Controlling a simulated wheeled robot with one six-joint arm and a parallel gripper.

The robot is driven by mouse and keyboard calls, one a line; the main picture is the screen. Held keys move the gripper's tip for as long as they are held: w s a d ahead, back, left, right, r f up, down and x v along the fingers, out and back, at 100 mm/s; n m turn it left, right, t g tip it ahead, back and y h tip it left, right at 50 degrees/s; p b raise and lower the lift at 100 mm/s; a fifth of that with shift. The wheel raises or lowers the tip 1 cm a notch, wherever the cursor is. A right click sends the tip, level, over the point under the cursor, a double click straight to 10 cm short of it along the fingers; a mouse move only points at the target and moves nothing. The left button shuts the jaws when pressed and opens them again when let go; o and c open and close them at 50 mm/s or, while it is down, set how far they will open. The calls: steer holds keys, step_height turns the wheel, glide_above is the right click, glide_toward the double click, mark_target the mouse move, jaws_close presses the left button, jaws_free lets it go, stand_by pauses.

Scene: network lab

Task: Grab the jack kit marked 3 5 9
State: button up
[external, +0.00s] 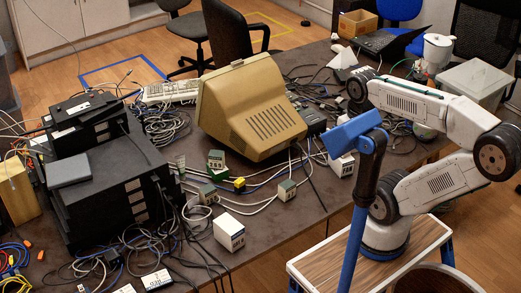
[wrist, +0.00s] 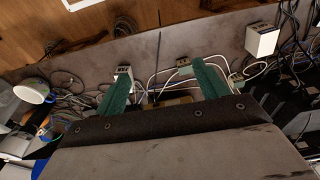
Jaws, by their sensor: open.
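Several small box-like kits with pale labelled faces lie among cables on the dark table. In the external view, one white box (external: 229,232) stands near the front edge, one (external: 286,190) is before the monitor, one (external: 207,193) is left of it, one (external: 216,160) is beside the monitor and one (external: 341,163) is to its right. I cannot read 3 5 9 on any. My gripper (wrist: 160,70) is open and empty, its green fingers apart above the table in the wrist view. A small box (wrist: 184,65) shows between the fingers, near the right one. The external view hides my gripper's tips.
A large beige monitor (external: 252,108) stands mid-table. Stacked black devices (external: 110,180) fill the left. A laptop (external: 385,42), a cardboard box (external: 357,22) and a clear bin (external: 475,82) are at the back right. Loose cables cover much of the table.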

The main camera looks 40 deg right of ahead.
steer(key=w+a+f+n+h, duration=0.3)
steer(key=w+f+n+h, duration=0.6)
steer(key=w+f+n, duration=0.3)
steer(key=n+t+y, duration=0.7)
steer(key=n+t, duration=0.5)
steer(key=n, duration=1)
glide_toward(211, 192)
steer(key=d, duration=0.6)
steer(key=shift+s+d, duration=0.15)
steer(key=shift+s, duration=0.25)
steer(key=a+n+y, duration=0.2)
steer(key=a+y, duration=0.1)
steer(key=a, duration=0.1)
steer(key=shift+w+n, duration=0.3)
steer(key=shift+n, duration=0.1)
steer(key=x, duration=1.1)
steer(key=shift+w+a, duration=0.2)
steer(key=shift+w, duration=0.15)
